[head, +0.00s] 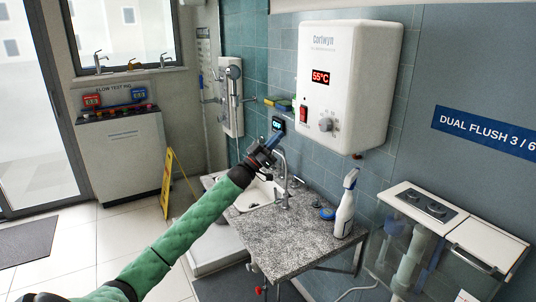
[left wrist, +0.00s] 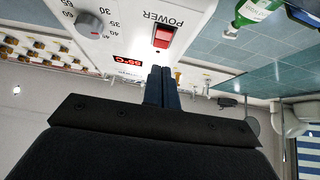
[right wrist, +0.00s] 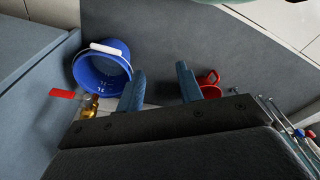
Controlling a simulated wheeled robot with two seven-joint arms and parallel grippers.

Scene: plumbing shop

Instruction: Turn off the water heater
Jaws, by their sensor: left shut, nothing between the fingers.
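The white water heater (head: 350,70) hangs on the tiled wall, its red display (head: 320,77) reading 55°C. Its red power switch (head: 304,114) sits below the display, left of a grey knob (head: 326,125). My left gripper (head: 274,141) is shut and empty, lower left of the heater. In the left wrist view, the shut fingertips (left wrist: 161,72) appear just below the red switch (left wrist: 164,36), marked POWER; the knob (left wrist: 90,25) and lit display (left wrist: 128,59) show beside it. Contact is not visible. My right gripper (right wrist: 160,78) is open and empty, seen only in the right wrist view.
A small black box with a lit display (head: 278,124) is on the wall behind the left gripper. A spray bottle (head: 345,205) stands on the granite counter (head: 290,240) under the heater, beside the sink faucet. A blue bucket (right wrist: 102,68) and red mug (right wrist: 209,85) lie beyond the right gripper.

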